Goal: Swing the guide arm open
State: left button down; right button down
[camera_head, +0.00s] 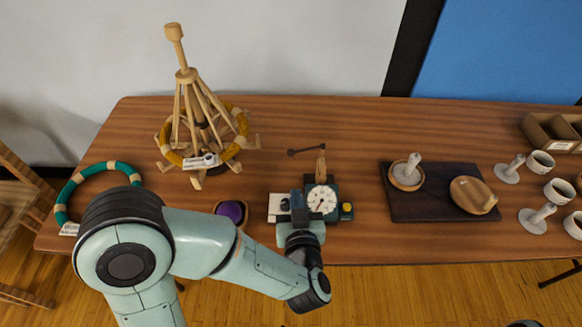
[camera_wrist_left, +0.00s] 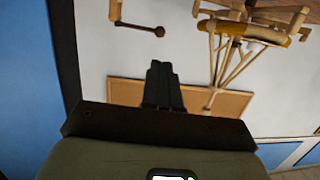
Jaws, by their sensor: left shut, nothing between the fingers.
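A small dark device with a round white dial (camera_head: 321,199) stands near the table's front edge. A wooden post (camera_head: 321,168) rises behind the dial. A thin dark arm with a round knob at its end (camera_head: 305,150), which looks like the guide arm, reaches left from the post's top. In the left wrist view the thin arm (camera_wrist_left: 138,28) shows at the top, its knob apart from my fingers. My left gripper (camera_head: 298,200) is shut and empty, just left of the dial. Its fingers (camera_wrist_left: 161,88) are together in the wrist view. My left wrist hides part of the device.
A wooden swift with a yellow yarn ring (camera_head: 240,143) stands behind left. A bowl with purple yarn (camera_head: 232,211) is close left of the device. A green ring (camera_head: 65,193) lies far left. A dark board (camera_head: 430,207) lies right, with spindles and cups beyond. Table behind the device is clear.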

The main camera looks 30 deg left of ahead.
aim_at(289, 155)
pick_arm(q)
jog(key=x, duration=1.3)
jog(key=shift+w+f, duration=0.1)
jog(key=shift+w, duration=0.1)
jog(key=shift+w+a+m+t+h+b, duration=0.2)
jog(key=shift+a+m+t+h+b, duration=0.1)
jog(key=shift+a+m+h+b, duration=0.15)
jog(key=w+a+m+h+b, duration=0.1)
jog(key=w+a+m+t+h+b, duration=0.1)
jog(key=h, duration=0.1)
jog(key=shift+a, duration=0.35)
